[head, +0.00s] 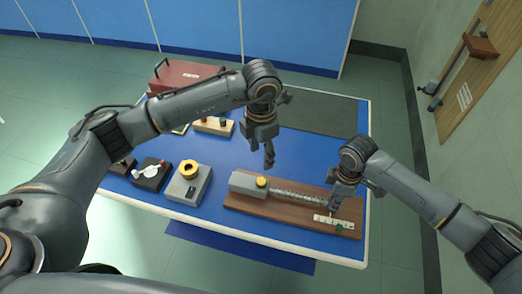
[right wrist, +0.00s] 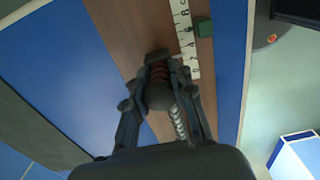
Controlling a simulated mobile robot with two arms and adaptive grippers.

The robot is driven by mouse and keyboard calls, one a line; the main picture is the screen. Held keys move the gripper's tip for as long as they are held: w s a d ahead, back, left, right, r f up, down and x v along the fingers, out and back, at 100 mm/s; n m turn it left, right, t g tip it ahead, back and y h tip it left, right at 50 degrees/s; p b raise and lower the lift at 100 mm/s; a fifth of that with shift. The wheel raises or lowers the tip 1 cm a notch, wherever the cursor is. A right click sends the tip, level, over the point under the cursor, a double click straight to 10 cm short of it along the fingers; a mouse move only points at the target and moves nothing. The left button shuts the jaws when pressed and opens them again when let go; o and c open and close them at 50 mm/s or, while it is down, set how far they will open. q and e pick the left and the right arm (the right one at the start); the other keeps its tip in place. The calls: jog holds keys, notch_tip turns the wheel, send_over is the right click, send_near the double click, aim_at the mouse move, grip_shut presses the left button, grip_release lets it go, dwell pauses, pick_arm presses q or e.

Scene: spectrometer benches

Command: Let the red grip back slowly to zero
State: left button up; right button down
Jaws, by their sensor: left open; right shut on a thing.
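A wooden board (head: 272,208) lies near the front right of the blue table. It bears a grey block (head: 243,184) with a yellow knob, a coil spring (head: 295,193) running right from it, and a white scale strip (head: 345,224). My right gripper (head: 334,209) is at the spring's right end, beside the scale. The spring (right wrist: 180,124) also shows there, stretching behind the fingers. My left gripper (head: 268,160) is open and empty above the table, behind the board.
A green block (right wrist: 204,28) sits beside the scale, near the board's edge. Left of the board stand a grey box with a yellow ring (head: 189,182) and a black box with a white part (head: 151,174). A red case (head: 185,75) and a dark mat (head: 330,115) lie at the back.

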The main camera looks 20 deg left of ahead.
jog(key=shift+s+a+f, duration=0.1)
jog(key=shift+a, duration=1.35)
jog(key=c, duration=0.9)
grip_release()
notch_tip(320, 180, up, 9)
jog(key=p, duration=0.9)
